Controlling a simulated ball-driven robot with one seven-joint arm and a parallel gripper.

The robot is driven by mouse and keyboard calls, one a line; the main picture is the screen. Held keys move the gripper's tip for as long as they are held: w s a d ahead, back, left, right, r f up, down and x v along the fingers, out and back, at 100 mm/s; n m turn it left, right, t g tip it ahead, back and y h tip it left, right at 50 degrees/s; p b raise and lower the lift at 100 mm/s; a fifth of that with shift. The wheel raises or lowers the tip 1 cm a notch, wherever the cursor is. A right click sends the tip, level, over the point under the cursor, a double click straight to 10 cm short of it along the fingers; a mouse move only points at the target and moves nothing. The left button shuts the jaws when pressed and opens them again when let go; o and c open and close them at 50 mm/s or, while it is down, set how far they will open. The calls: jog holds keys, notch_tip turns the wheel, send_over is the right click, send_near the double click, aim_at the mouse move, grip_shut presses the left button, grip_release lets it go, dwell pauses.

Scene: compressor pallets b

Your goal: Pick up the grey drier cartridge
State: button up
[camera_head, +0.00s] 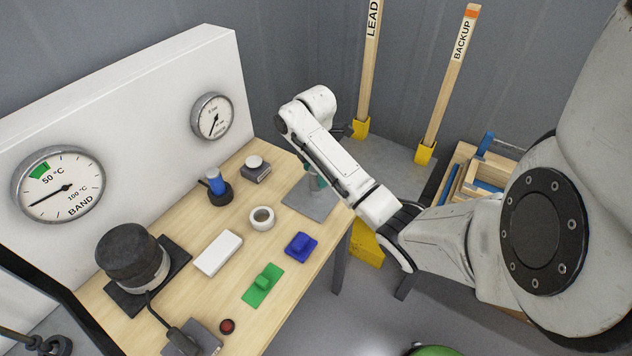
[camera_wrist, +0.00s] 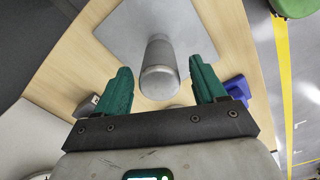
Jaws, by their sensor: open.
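The grey drier cartridge (camera_wrist: 159,68) is a smooth grey cylinder with a rounded near end. In the wrist view it stands out over a flat grey plate (camera_wrist: 183,22). My gripper (camera_wrist: 160,68) is open, with one green finger on each side of the cartridge and a gap showing on both sides. In the head view my gripper (camera_head: 315,176) is over the same grey plate (camera_head: 310,203) at the right end of the bench. My arm and fingers hide most of the cartridge there.
On the wooden bench (camera_head: 205,262) stand a white ring (camera_head: 262,219), a blue block (camera_head: 301,246), a green block (camera_head: 264,285), a white box (camera_head: 218,253), a blue-capped cylinder (camera_head: 217,187) and a dark-topped unit (camera_head: 133,262). A white gauge panel (camera_head: 150,110) rises behind.

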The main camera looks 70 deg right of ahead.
jog(key=shift+f, duration=0.2)
jog(key=c, duration=1.2)
